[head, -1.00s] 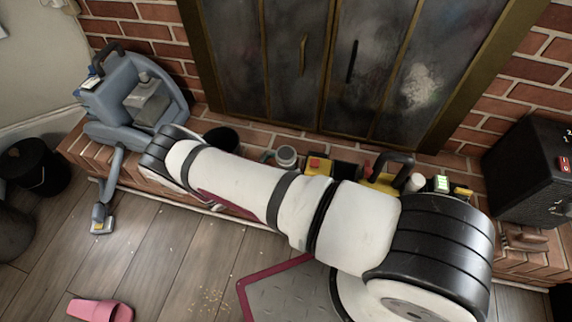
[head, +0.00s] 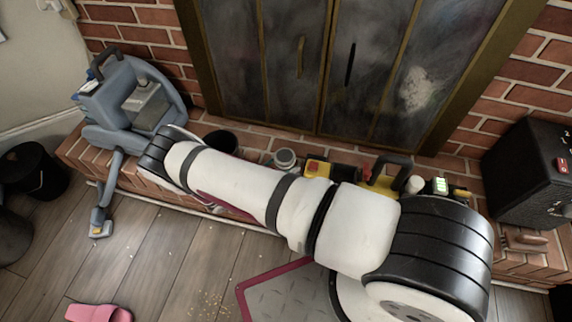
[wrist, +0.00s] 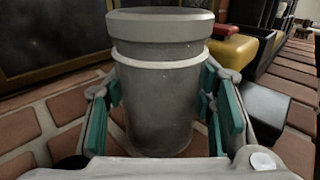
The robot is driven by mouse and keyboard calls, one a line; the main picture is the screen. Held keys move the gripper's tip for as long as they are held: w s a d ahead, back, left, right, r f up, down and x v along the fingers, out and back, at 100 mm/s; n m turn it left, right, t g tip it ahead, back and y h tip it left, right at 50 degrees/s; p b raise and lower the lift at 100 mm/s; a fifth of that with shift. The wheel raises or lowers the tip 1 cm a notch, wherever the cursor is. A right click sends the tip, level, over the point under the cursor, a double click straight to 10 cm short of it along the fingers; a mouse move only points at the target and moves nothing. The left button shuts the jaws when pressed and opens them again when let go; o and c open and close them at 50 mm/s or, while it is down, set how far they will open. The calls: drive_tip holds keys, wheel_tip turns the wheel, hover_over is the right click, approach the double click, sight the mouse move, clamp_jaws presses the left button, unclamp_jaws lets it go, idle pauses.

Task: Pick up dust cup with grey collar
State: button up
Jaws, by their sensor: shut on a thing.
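The dust cup with grey collar (wrist: 160,95) stands upright in the middle of the wrist view, a grey cylinder with a wide grey collar on top and a pale ring below it. My gripper (wrist: 162,115) is shut on it, with teal finger pads on its left and right sides. In the head view the cup (head: 285,158) shows only its round top behind my arm, over the brick hearth. I cannot tell whether the cup's base touches the bricks.
A yellow and black tool with a red part (head: 318,168) is right of the cup. A dark round container (head: 222,140) is to its left. A blue-grey machine (head: 130,100) stands on the hearth's left end, a black box (head: 530,175) on its right. Fireplace doors (head: 310,65) rise behind.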

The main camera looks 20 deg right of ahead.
drive_tip(key=shift+r+p, duration=0.4)
drive_tip(key=shift+r, duration=0.35)
wheel_tip(320, 180, up, 2)
drive_tip(key=shift+r+p, duration=0.15)
drive_tip(key=shift+p, duration=0.65)
drive_tip(key=s+a+r+p, duration=0.1)
drive_tip(key=s+a+p, duration=0.15)
drive_tip(key=s, duration=0.45)
drive_tip(key=s+a+p, duration=0.2)
drive_tip(key=s+a, duration=0.1)
drive_tip(key=s, duration=0.5)
wheel_tip(320, 180, up, 48)
drive_tip(key=r+n+t+y+p, duration=0.1)
drive_tip(key=n+t+y+p, duration=0.45)
drive_tip(key=p, duration=0.85)
hover_over(287, 158)
drive_tip(key=s, duration=0.2)
drive_tip(key=t+h, duration=0.2)
drive_tip(key=t, duration=0.1)
drive_tip(key=shift+a+f, duration=0.25)
drive_tip(key=shift+a, duration=0.15)
drive_tip(key=shift+f, duration=0.1)
